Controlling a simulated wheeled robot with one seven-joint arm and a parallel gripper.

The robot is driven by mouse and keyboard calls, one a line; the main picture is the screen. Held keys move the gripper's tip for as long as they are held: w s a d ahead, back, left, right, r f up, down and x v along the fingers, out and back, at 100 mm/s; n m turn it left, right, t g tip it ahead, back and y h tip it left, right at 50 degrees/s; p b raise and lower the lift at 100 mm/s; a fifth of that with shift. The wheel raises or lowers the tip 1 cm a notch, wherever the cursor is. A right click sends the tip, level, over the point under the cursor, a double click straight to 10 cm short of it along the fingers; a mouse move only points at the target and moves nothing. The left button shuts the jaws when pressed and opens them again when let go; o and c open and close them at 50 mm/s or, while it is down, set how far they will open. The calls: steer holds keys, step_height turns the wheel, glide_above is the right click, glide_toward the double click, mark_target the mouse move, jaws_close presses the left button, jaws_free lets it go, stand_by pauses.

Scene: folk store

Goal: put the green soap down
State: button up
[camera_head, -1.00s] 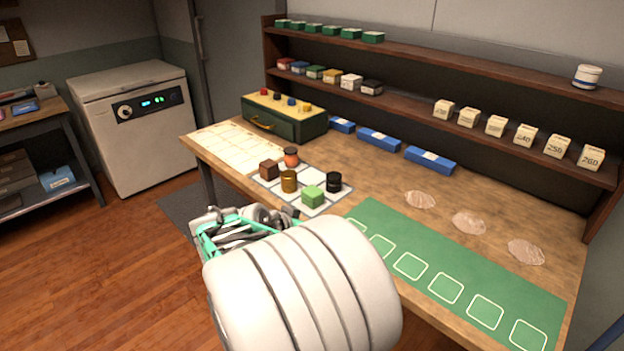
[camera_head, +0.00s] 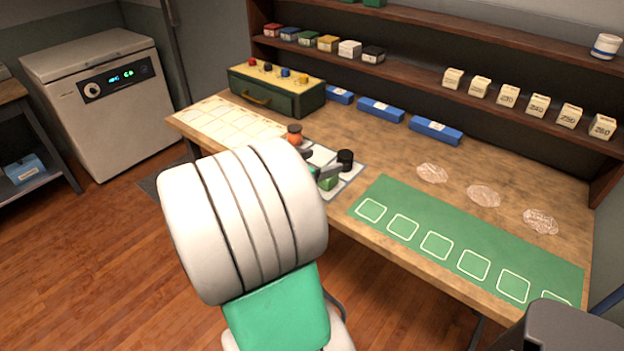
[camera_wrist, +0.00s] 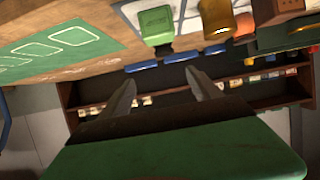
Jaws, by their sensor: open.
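The green soap (camera_head: 327,183) sits on the pale sectioned mat (camera_head: 350,185) near the table's front edge, partly hidden by my gripper in the head view. In the wrist view, which is upside down, the green soap (camera_wrist: 157,26) shows at the top of the picture, apart from the fingers. My gripper (camera_wrist: 160,88) is open with nothing between its fingers. In the head view my gripper (camera_head: 320,163) is over the mat close to the soap, largely hidden behind my arm.
A black jar (camera_head: 345,160) and an orange jar (camera_head: 294,139) stand close to the gripper; a gold cylinder (camera_wrist: 215,18) is beside the soap. The green mat with white squares (camera_head: 420,228) is empty. A green drawer box (camera_head: 290,98) and blue boxes (camera_head: 380,110) stand behind.

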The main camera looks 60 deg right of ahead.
steer(key=f+b, duration=0.6)
steer(key=shift+w+f, duration=0.2)
steer(key=shift+f, duration=0.2)
steer(key=x, duration=0.5)
steer(key=r+x, duration=0.1)
steer(key=x, duration=0.2)
steer(key=shift+w+d+p, duration=0.2)
steer(key=shift+w+p, duration=0.1)
steer(key=shift+c, duration=0.2)
jaws_close()
